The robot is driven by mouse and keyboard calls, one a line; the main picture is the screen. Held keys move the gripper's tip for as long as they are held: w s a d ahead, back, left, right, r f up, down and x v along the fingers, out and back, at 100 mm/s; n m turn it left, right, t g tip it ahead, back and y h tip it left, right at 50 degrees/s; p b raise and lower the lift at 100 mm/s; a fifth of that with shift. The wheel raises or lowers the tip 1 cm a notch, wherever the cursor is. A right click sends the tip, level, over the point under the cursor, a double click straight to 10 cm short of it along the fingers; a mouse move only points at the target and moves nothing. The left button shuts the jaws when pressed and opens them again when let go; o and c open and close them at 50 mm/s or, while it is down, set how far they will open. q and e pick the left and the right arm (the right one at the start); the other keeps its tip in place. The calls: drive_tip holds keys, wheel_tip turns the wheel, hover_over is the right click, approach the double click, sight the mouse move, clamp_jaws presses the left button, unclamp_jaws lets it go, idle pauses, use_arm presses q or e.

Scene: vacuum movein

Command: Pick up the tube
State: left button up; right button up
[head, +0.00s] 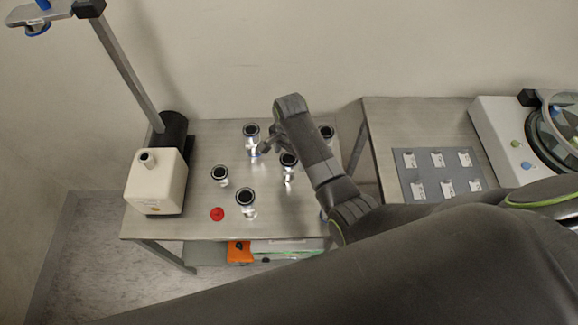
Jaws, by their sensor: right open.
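Several short metal tube pieces with black rings on top stand upright on the steel table (180,225). One is at the back (251,132), one at the left (220,175), one in front (245,200). Another tube piece (288,162) stands close beside my right arm, and one more (327,132) is partly hidden behind the arm. I cannot tell which one the task means. My right gripper (262,149) is open, pointing left and down beside the back tube piece; I cannot tell whether it touches it. My left gripper is not in view.
A cream pump box (157,182) with a tall metal post (125,65) stands at the left. A red cap (217,214) lies near the table's front. At the right, a second table holds a grey mat (430,160) with small packets and a white device (500,125).

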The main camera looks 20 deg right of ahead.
drive_tip(key=shift+f, duration=0.7)
wheel_tip(320, 180, down, 4)
drive_tip(key=shift+a+r, duration=0.1)
drive_tip(key=shift+a, duration=0.05)
drive_tip(key=shift+f, duration=0.45)
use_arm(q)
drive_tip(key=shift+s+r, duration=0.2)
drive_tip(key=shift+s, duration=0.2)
use_arm(e)
drive_tip(key=c, duration=1.1)
drive_tip(key=shift+r, duration=0.1)
